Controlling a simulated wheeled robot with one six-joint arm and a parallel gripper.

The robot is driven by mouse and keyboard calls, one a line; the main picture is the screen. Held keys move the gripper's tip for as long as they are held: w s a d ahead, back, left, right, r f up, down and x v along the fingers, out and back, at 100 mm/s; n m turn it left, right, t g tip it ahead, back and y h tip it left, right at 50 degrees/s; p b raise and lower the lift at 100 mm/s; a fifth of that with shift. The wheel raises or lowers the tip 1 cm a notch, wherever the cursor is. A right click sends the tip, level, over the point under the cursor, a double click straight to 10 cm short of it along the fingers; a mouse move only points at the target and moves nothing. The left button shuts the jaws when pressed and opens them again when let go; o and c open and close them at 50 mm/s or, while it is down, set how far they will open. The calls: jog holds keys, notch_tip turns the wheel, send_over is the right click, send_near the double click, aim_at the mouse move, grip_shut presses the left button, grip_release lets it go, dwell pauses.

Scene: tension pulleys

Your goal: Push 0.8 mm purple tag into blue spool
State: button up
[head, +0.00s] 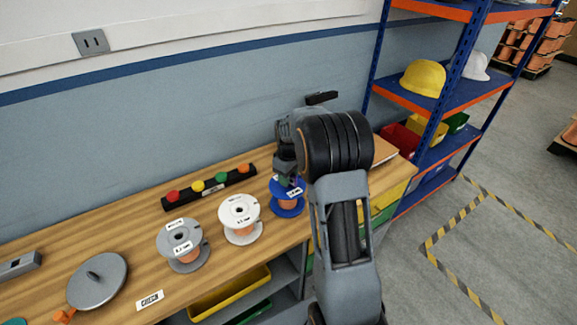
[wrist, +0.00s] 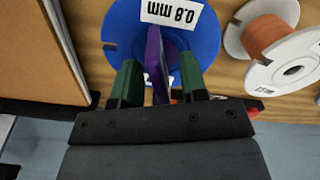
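The blue spool (head: 287,204) stands on the wooden bench at the right of the spool row. In the wrist view its blue flange (wrist: 120,22) carries a white 0.8 mm label (wrist: 168,13), upside down. The purple tag (wrist: 156,55) stands on edge over the middle of the blue spool, between the two green fingers. My gripper (wrist: 158,72) is open around the tag, with a narrow gap beside it. My gripper also shows in the head view (head: 286,180), right above the blue spool. The tag's lower end and the spool's hole are hidden.
A white spool (head: 240,217) and a grey spool (head: 184,244) stand to the left. Behind them lies a black holder (head: 211,188) with coloured knobs. A grey disc (head: 97,281) lies further left. A shelf rack (head: 440,95) stands right of the bench.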

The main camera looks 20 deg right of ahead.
notch_tip(320, 180, up, 13)
jog(key=shift+r, duration=0.15)
dwell(0.4)
jog(key=s+a+m+t, duration=0.1)
jog(key=s+a+m, duration=0.1)
jog(key=s, duration=0.5)
jog(key=s+a+f+m+t, duration=0.1)
jog(key=s+a+m, duration=0.1)
jog(key=s+a, duration=0.3)
jog(key=s+a+m+t, duration=0.1)
jog(key=s+a, duration=0.3)
jog(key=s, duration=0.5)
jog(key=shift+s+f+m+t, duration=0.25)
jog(key=shift+s+m+t, duration=0.1)
jog(key=shift+m+t, duration=0.05)
jog(key=shift+a, duration=0.1)
dwell(0.4)
